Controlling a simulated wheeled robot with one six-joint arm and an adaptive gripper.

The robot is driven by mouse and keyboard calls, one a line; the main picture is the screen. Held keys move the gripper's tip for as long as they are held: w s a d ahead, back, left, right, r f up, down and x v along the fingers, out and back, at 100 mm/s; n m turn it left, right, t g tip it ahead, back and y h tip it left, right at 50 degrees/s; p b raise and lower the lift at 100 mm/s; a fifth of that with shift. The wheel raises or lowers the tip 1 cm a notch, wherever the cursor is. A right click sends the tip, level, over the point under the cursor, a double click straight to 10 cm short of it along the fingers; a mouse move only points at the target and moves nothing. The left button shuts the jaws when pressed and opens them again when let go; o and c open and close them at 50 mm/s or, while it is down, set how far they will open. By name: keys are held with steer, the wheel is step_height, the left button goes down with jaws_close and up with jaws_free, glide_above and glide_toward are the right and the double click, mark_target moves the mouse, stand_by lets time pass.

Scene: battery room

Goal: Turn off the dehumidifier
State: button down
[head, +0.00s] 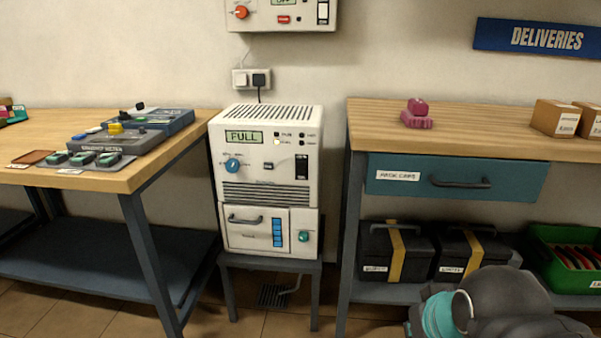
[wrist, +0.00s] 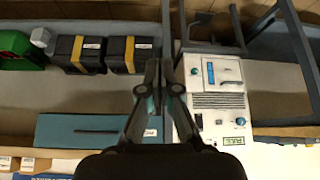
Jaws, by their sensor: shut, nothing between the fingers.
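The dehumidifier (head: 265,195) is a white box on a low stand between two tables in the head view. Its display (head: 243,137) reads FULL. Below the display are a blue knob (head: 232,165) and, on the right, a black rocker switch (head: 301,167). Its lower front has a grey handle, a blue level strip and a teal knob (head: 303,236). In the wrist view, which is upside down, the dehumidifier (wrist: 218,101) lies just right of my gripper (wrist: 162,70).
A wall unit (head: 282,14) with a red knob hangs above the dehumidifier, over a socket (head: 251,79). The left table (head: 150,178) carries meters. The right bench (head: 450,125) has a blue drawer (head: 456,181) with a protruding handle, and black cases below.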

mark_target(302, 165)
steer(key=w+a+n+t+b, duration=0.2)
steer(key=w+a+n+t, duration=0.2)
steer(key=w+a, duration=0.3)
steer(key=w+a+n+t+b, duration=0.3)
steer(key=w+a+n, duration=0.4)
steer(key=w, duration=0.8)
steer(key=w+a+r+n+t+h+b, duration=0.1)
steer(key=w+a+n+t+b, duration=0.2)
steer(key=w, duration=0.8)
steer(key=a+n+t, duration=0.2)
steer(key=a+t, duration=0.1)
steer(key=a, duration=0.1)
steer(key=shift+w+a, duration=0.15)
steer(key=shift+a, duration=0.15)
steer(key=w, duration=0.4)
steer(key=w+r, duration=0.1)
steer(key=w, duration=0.9)
steer(key=shift+d+r+b, duration=0.2)
steer(key=shift+r+b, duration=0.15)
steer(key=shift+r, duration=0.05)
steer(key=shift+r+p, duration=0.15)
steer(key=shift+p, duration=0.25)
